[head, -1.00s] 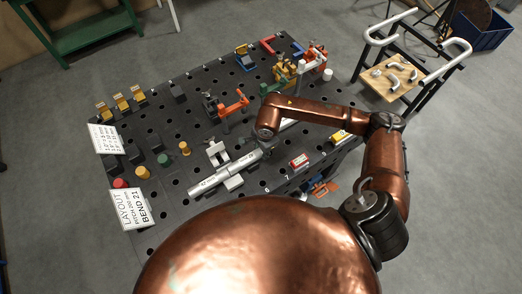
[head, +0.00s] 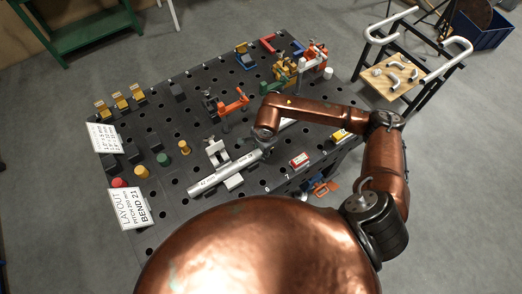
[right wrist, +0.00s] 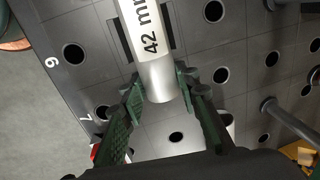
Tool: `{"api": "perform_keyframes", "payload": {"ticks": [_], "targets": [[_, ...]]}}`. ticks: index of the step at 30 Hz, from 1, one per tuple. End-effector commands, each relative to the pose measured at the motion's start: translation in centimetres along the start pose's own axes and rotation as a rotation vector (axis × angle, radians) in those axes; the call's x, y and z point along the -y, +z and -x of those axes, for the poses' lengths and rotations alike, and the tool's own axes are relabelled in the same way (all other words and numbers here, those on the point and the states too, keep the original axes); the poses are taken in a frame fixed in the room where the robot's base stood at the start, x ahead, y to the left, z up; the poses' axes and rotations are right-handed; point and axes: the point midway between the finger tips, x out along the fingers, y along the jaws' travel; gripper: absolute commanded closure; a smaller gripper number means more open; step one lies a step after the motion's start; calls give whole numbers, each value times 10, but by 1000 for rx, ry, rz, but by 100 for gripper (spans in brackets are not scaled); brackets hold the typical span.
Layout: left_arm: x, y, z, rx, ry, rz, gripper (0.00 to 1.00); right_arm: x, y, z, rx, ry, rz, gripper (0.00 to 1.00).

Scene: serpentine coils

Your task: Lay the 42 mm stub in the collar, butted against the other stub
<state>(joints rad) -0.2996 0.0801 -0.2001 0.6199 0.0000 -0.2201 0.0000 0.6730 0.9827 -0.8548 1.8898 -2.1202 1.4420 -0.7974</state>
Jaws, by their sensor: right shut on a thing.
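The 42 mm stub (right wrist: 153,55) is a silver tube with a white "42 mm" label, its near end between my green-padded fingers in the right wrist view. In the head view, the stub (head: 246,161) lies in line with the other stub (head: 203,186), and they look like one tube; I cannot tell if their ends touch. The pale collar (head: 234,182) shows on both sides of the tube, partly hidden by it. My right gripper (right wrist: 165,88) is shut on the 42 mm stub. In the head view, the gripper (head: 264,150) is at its right end. My left gripper is out of view.
The dark perforated table (head: 183,222) holds an orange clamp (head: 234,103), a red block (head: 299,160), a yellow block (head: 340,136) and yellow pegs (head: 184,147). A layout card (head: 130,208) lies at the left. A trolley (head: 384,88) stands beyond the table.

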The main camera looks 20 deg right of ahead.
Motion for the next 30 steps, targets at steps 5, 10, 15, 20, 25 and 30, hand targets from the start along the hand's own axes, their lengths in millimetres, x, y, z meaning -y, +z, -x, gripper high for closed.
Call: {"api": "perform_keyframes", "payload": {"ticks": [5, 10, 15, 20, 25, 30], "targets": [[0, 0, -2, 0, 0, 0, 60, 0, 3, 0, 1, -1, 0, 100], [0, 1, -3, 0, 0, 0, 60, 0, 4, 0, 1, -1, 0, 100], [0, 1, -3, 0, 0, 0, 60, 0, 5, 0, 1, -1, 0, 100], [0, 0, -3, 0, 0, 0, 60, 0, 5, 1, 2, -1, 0, 68], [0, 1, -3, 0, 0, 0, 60, 0, 5, 0, 1, -1, 0, 57], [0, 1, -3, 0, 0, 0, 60, 0, 5, 0, 1, 0, 0, 51]]}}
